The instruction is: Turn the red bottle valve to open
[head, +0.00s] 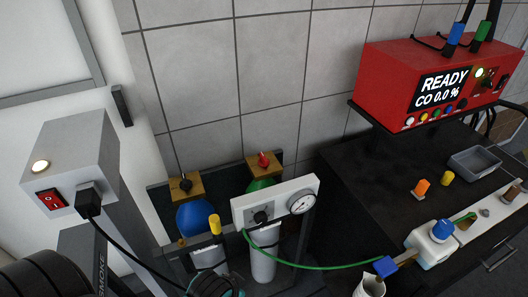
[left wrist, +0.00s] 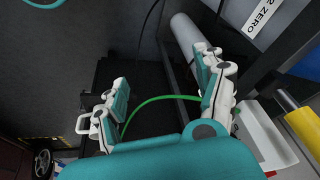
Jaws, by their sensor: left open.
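The red bottle valve (head: 263,160) is a small red knob on a brass-coloured block atop the green bottle (head: 260,184), behind the white gauge panel. Beside it on the left stands a blue bottle (head: 194,216) with a black knob (head: 185,184) on a similar block. In the left wrist view my left gripper (left wrist: 163,88) is open, its teal-padded fingers spread with nothing held; a green hose (left wrist: 155,101) shows between them. In the head view only a dark and teal part of it shows at the bottom edge, below and apart from the red valve. My right gripper is not in view.
The white panel (head: 286,203) with a black knob and round gauge (head: 301,203) stands in front of the green bottle. A yellow-capped post (head: 214,224) stands near the blue bottle. A grey box on a post (head: 72,160) is at left; a dark bench (head: 375,170) at right carries several items.

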